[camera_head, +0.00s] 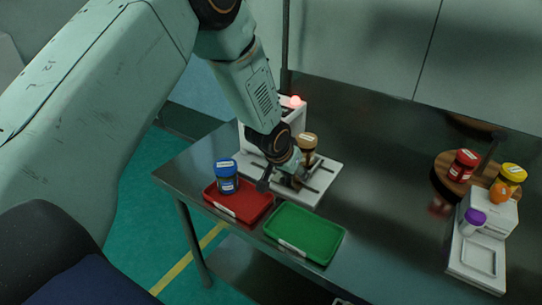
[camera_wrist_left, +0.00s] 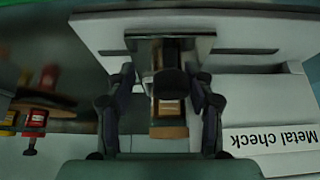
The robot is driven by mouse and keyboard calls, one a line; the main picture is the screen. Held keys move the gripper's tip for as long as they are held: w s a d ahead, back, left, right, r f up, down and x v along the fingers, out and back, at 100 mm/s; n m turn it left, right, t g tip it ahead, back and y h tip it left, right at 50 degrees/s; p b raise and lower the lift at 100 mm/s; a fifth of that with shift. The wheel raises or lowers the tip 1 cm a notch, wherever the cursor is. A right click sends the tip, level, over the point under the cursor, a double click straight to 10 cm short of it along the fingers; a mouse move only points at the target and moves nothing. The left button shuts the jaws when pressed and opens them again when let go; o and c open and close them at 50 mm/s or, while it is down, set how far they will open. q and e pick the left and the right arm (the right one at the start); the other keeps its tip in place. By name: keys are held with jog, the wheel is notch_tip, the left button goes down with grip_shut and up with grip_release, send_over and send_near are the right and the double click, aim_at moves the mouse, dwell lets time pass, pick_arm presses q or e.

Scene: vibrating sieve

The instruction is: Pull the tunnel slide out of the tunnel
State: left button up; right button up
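The white metal check machine (camera_head: 322,182) stands on the dark table, with a jar with a gold-brown lid (camera_head: 308,142) on it. My left gripper (camera_head: 280,182) is low at the front of this machine. In the left wrist view, my left gripper (camera_wrist_left: 165,78) is open, with one finger on each side of a dark handle-like part (camera_wrist_left: 172,84), apparently the tunnel slide's. Contact with it cannot be told. The tunnel's inside is mostly hidden by the arm. My right gripper is not in view.
A red tray (camera_head: 250,210) holds a blue-lidded jar (camera_head: 227,176). An empty green tray (camera_head: 305,235) lies beside it. At right are a round wooden stand (camera_head: 444,176) with a red jar (camera_head: 463,164), and a white device (camera_head: 478,256) near yellow-lidded and purple-lidded jars. The table between is clear.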

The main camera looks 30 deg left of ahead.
aim_at(303, 187)
pick_arm(q)
jog(key=shift+s+d+p, duration=0.15)
jog(key=shift+d+p, duration=0.3)
jog(key=shift+d, duration=1.2)
jog(key=o, duration=1)
jog(key=shift+p+v, duration=1.55)
jog(key=shift+v, duration=1)
jog(key=p+v, duration=0.3)
jog(key=v, duration=0.1)
jog(key=shift+f, duration=0.1)
